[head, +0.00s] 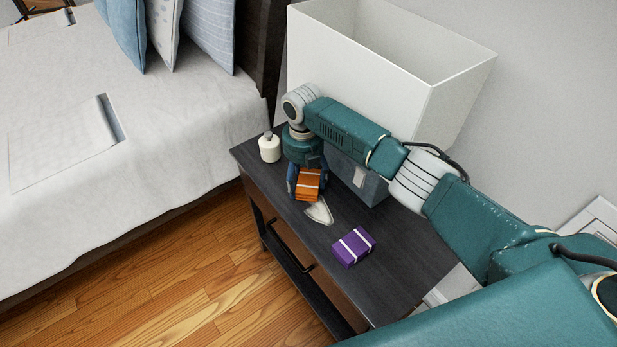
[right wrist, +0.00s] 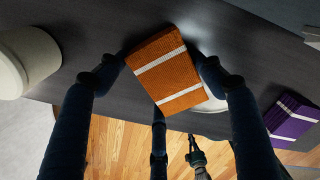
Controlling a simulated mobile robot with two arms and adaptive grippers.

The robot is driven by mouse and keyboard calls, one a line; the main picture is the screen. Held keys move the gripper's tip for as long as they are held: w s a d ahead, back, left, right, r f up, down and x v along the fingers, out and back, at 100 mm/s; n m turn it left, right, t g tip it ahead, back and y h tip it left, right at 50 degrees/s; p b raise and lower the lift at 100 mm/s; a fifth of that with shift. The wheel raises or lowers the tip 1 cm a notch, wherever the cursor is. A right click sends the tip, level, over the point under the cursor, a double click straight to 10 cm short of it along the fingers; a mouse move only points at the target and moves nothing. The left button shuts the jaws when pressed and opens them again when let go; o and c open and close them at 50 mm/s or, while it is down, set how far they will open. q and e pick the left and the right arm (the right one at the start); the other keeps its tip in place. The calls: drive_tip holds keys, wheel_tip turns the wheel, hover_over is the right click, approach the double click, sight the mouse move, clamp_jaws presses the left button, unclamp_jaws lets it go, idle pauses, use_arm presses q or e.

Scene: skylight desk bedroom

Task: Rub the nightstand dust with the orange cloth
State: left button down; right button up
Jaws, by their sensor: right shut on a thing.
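The orange cloth (head: 308,184), a folded block with white stripes, is held in my right gripper (head: 305,182) just above the dark nightstand (head: 400,262). The right wrist view shows the cloth (right wrist: 165,70) between the gripper's dark fingers (right wrist: 163,78). A pale grey-white patch, apparently the dust (head: 320,212), lies on the nightstand top just in front of the cloth. In the right wrist view the patch is partly hidden behind the cloth and a finger. I cannot tell whether the cloth touches the top.
A purple folded cloth (head: 353,246) with white stripes lies on the nightstand near its front. A white bottle (head: 269,147) stands at the left edge. A grey box (head: 352,178) and a large white bin-like shape (head: 365,75) are behind. The bed (head: 150,165) is at left.

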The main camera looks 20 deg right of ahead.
sight(287, 199)
drive_tip(key=shift+s+a+p, duration=0.2)
drive_tip(key=shift+s+a, duration=0.05)
drive_tip(key=shift+a, duration=0.4)
drive_tip(key=shift+s+a+p, duration=0.25)
drive_tip(key=shift+a, duration=0.4)
drive_tip(key=shift+s+a+p, duration=0.2)
drive_tip(key=shift+s+a, duration=0.05)
drive_tip(key=shift+a, duration=0.4)
drive_tip(key=shift+s+a+f, duration=0.1)
drive_tip(key=shift+s+a, duration=0.15)
drive_tip(key=shift+a, duration=0.25)
drive_tip(key=shift+s+a+f, duration=0.1)
drive_tip(key=shift+s+a, duration=0.1)
drive_tip(key=shift+a, duration=0.3)
wheel_tip(287, 199, up, 6)
drive_tip(key=p, duration=0.6)
drive_tip(key=shift+w+d, duration=0.1)
drive_tip(key=shift+w, duration=0.05)
drive_tip(key=shift+r, duration=0.1)
wheel_tip(287, 199, up, 3)
drive_tip(key=p, duration=0.2)
drive_tip(key=shift+p, duration=0.35)
